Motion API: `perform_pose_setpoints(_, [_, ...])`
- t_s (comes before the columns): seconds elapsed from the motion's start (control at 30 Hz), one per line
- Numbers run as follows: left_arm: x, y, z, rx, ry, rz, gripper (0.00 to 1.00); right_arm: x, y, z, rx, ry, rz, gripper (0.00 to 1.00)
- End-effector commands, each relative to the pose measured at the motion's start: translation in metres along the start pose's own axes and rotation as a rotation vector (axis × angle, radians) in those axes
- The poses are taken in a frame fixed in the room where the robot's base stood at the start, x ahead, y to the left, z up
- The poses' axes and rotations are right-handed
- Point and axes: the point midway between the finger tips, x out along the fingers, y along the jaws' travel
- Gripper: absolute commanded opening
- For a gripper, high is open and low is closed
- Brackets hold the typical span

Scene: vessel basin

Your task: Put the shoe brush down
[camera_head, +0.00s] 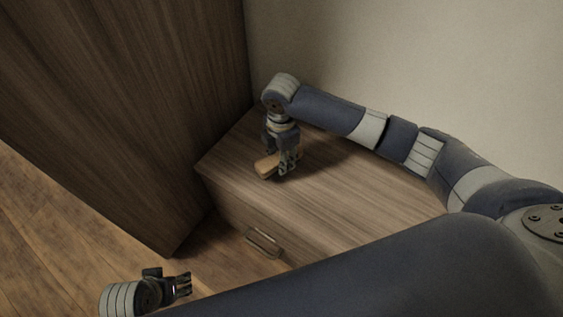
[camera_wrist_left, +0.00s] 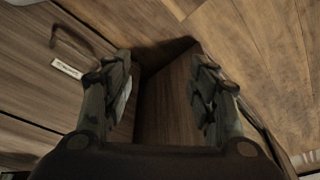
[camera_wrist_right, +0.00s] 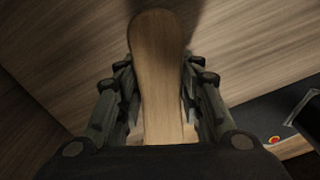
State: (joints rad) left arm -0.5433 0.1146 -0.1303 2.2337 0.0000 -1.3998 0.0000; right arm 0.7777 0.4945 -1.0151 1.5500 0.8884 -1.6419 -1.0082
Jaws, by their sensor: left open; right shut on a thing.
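The shoe brush (camera_head: 267,166) has a light wooden body. My right gripper (camera_head: 283,162) is shut on it, low over the top of the wooden cabinet (camera_head: 345,185). I cannot tell whether the brush touches the top. In the right wrist view the brush (camera_wrist_right: 158,75) lies lengthwise between the fingers of my right gripper (camera_wrist_right: 160,95), its rounded end pointing away. My left gripper (camera_head: 184,285) is open and empty, low in front of the cabinet. In the left wrist view the fingers of my left gripper (camera_wrist_left: 163,95) stand wide apart with nothing between them.
The cabinet has a drawer front with a metal handle (camera_head: 263,241). A tall dark wooden wardrobe (camera_head: 130,110) stands to its left, and a plain wall (camera_head: 420,70) is behind. The cabinet top right of the brush is bare. Wooden floor (camera_head: 60,240) shows at lower left.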

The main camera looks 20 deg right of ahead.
Motion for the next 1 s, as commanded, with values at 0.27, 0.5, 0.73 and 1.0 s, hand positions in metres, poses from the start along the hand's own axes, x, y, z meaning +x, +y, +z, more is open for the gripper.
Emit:
perform_pose_setpoints(0.27, [-0.024,-0.001,-0.003,-0.001,0.017,-0.003,0.53,0.013,0.011,0.006,-0.001,0.002,-0.001,0.15])
perform_pose_setpoints(0.5, [-0.054,-0.002,-0.002,-0.003,0.028,-0.005,0.53,0.035,0.011,0.007,-0.001,0.0,0.001,0.15])
perform_pose_setpoints(0.73, [-0.058,-0.002,-0.002,-0.003,0.029,-0.005,0.53,0.036,0.011,0.007,0.0,0.0,0.001,0.15])
perform_pose_setpoints(1.0, [-0.057,-0.002,-0.002,-0.003,0.027,-0.005,0.53,0.039,0.011,0.007,0.0,0.0,0.0,0.45])
